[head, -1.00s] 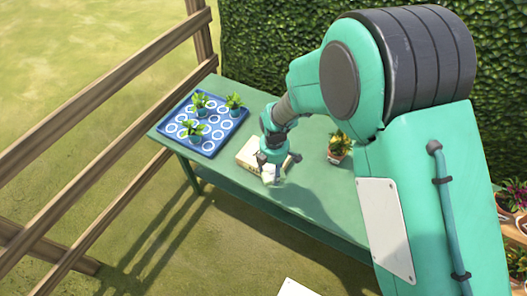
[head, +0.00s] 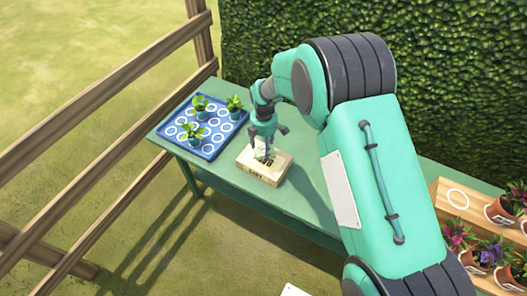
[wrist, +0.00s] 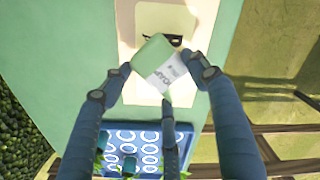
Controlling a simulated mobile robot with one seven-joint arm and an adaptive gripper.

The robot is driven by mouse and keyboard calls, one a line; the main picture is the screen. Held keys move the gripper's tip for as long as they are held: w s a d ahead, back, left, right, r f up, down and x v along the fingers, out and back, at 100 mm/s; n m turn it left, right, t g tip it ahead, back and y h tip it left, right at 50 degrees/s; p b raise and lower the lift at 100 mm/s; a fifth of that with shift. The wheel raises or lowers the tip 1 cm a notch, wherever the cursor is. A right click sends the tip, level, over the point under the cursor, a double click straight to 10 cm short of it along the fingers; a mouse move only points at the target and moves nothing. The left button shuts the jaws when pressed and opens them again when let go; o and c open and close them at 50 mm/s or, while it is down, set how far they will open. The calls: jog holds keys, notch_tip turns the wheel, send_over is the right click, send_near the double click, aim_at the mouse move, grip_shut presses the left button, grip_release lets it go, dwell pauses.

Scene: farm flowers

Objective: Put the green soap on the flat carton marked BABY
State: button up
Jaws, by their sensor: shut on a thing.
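The green soap (wrist: 152,54) is a pale green block with a white printed label in the wrist view. My gripper (wrist: 160,72) is shut on it, with fingers on both sides and a third finger below. In the head view the soap (head: 261,154) shows as a small pale patch under my gripper (head: 267,151). The flat cream carton (head: 262,175) lies on the green table directly below, its top lettering partly hidden. It also shows behind the soap in the wrist view (wrist: 166,16). I cannot tell whether the soap touches it.
A blue tray (head: 212,145) with several small potted plants stands left of the carton on the table (head: 300,195). A wooden stand (head: 448,192) with flower pots is at the right. A wooden fence (head: 95,92) runs along the left, a hedge (head: 440,85) behind.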

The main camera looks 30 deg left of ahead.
aim_at(263, 147)
jog(key=shift+w+a, duration=0.2)
jog(key=shift+w, duration=0.1)
jog(key=shift+f+b, duration=0.4)
jog(key=shift+f, duration=1.3)
jog(key=shift+f, duration=0.1)
jog(key=o, duration=1.3)
jog(key=shift+c, duration=0.2)
notch_tip(263, 147, up, 12)
jog(key=shift+r+p, duration=0.1)
jog(key=shift+p, duration=0.85)
